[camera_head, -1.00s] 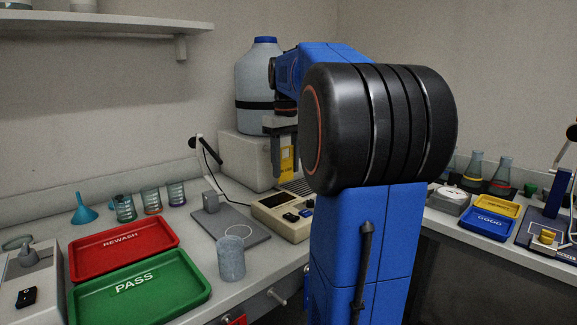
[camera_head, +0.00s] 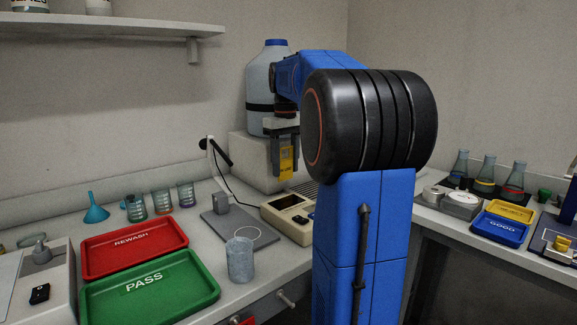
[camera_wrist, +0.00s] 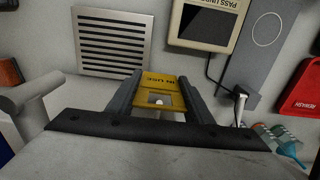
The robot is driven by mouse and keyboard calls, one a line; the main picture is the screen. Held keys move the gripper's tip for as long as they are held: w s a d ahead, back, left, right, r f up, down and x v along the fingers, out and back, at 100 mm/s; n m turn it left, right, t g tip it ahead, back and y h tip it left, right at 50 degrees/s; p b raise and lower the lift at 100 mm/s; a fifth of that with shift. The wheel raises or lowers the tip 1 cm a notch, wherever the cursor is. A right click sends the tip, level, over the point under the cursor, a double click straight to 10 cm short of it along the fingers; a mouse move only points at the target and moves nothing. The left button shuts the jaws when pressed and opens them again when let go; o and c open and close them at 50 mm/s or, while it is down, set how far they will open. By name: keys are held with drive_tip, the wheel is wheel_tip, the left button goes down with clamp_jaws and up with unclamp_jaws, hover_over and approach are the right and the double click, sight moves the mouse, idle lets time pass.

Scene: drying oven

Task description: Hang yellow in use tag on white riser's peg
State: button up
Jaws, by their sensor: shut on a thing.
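My gripper (camera_head: 285,170) is shut on the yellow in-use tag (camera_head: 287,161), which hangs upright below the jaws. In the wrist view the tag (camera_wrist: 165,80) sits between the two dark fingers (camera_wrist: 162,98), its lettering facing the camera and an opening below it. A small pale round tip (camera_wrist: 158,101) shows in that opening; it may be the peg, but I cannot tell whether it passes through. The white riser (camera_head: 246,155) stands behind the gripper in the head view, under a large bottle. Its peg is hidden there by the gripper and tag.
The blue-capped bottle (camera_head: 262,85) stands on the riser. A grille (camera_wrist: 113,43) and a cream instrument (camera_head: 288,217) lie close by. A cable runs near the riser.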

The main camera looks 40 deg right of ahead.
drive_tip(key=shift+w, duration=0.85)
drive_tip(key=shift+w+f, duration=0.5)
drive_tip(key=shift+w, duration=0.05)
drive_tip(key=o, duration=1.1)
drive_tip(key=shift+d, duration=0.1)
wheel_tip(320, 180, up, 17)
drive_tip(key=shift+r, duration=0.2)
